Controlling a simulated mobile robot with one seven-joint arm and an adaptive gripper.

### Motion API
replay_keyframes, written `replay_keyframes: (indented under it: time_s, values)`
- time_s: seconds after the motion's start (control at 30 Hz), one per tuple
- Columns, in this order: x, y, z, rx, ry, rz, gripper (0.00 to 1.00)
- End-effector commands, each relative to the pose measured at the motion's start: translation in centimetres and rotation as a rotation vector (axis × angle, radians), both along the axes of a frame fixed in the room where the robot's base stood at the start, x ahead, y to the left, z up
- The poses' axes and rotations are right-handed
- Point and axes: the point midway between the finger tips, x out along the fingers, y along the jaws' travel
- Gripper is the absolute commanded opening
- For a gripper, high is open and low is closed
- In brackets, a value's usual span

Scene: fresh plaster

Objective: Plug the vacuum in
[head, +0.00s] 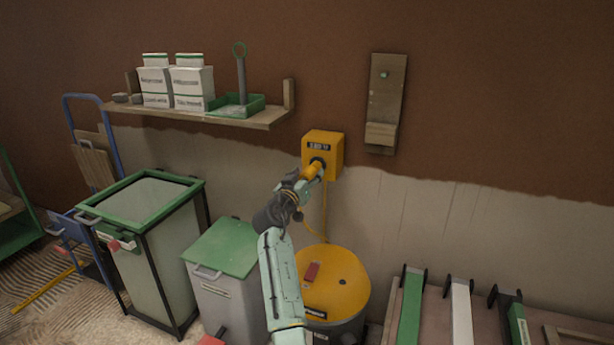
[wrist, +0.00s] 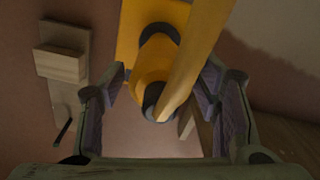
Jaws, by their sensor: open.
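The yellow plug (head: 313,172) sits at the dark round socket opening of the yellow wall box (head: 332,150). In the wrist view the plug (wrist: 155,72) meets the box's (wrist: 135,25) dark ring with no gap that I can see. Its yellow cord (head: 325,212) hangs toward the vacuum (head: 350,282), a drum with a yellow lid standing on the floor below. My gripper (head: 302,184) is open at the plug's outer end. In the wrist view the fingers of my gripper (wrist: 165,85) stand apart on either side of the plug, not visibly touching it. The cord crosses close to the camera.
A shelf (head: 200,114) with white boxes and a green tray is left of the socket. A wooden wall bracket (head: 388,95) is right of it. Green-lidded bins (head: 222,247) stand below left, and a low bench (head: 440,315) with clamped boards is lower right.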

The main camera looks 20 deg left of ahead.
Motion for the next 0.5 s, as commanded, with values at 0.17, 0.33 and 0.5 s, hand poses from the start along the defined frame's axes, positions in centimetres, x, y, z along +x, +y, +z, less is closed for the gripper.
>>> replay_keyframes:
  time_s: [0.17, 0.33, 0.5]
  values:
    - [-0.02, 0.00, 0.01, 0.000, 0.000, 0.000, 0.53]
    - [-0.03, 0.01, 0.02, 0.000, 0.000, 0.000, 0.42]
    - [-0.04, 0.02, 0.03, 0.000, -0.001, 0.000, 0.30]
